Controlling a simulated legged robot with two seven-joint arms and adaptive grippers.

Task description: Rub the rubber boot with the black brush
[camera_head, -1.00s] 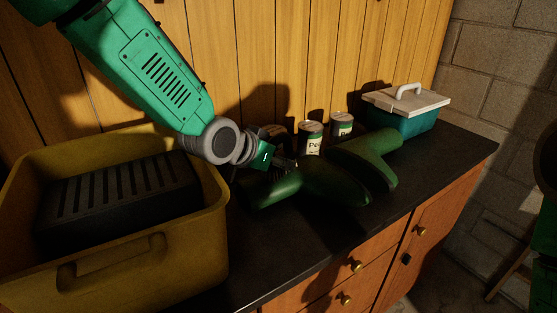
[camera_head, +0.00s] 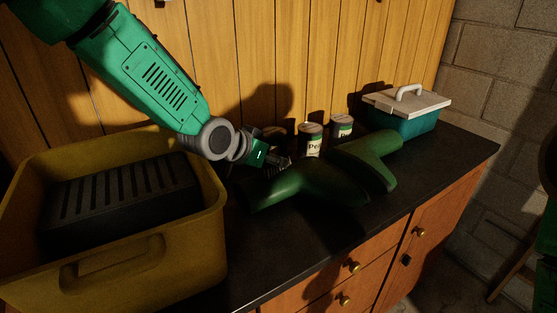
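Two dark green rubber boots lie on their sides on the black countertop, a near one (camera_head: 310,185) and one behind it to the right (camera_head: 365,158). My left gripper (camera_head: 279,164) is low behind the near boot's shaft, close to it. Its dark fingers are small and shadowed, so I cannot tell whether they are open or shut, whether they hold anything, or whether they touch the boot. I cannot make out the black brush. My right gripper is not in view.
A yellow bin (camera_head: 130,262) with a black slotted block (camera_head: 115,203) stands at left. Several cans (camera_head: 311,140) stand behind the boots against the wood-panel wall. A teal box with a pale lid (camera_head: 405,105) is at the back right. The counter's front strip is clear.

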